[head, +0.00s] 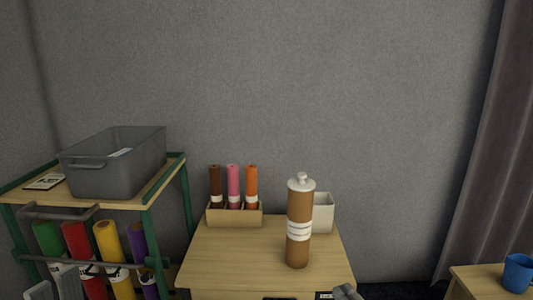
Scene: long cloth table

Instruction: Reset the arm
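Neither of my grippers shows clearly in the head view. A small grey rounded part (347,292) pokes in at the bottom edge, in front of the wooden table (225,262). It may belong to my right gripper, but its fingers are not visible. I see no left gripper. A tall brown cylinder (298,252) with a white label and white knobbed top stands upright on the table, with no gripper touching it.
A wooden holder (234,217) with brown, pink and orange rolls and a white box (323,213) stand at the table's back. Left, a green-framed rack (188,200) bears a grey bin (105,175), with coloured rolls below. A blue mug (517,273) stands far right.

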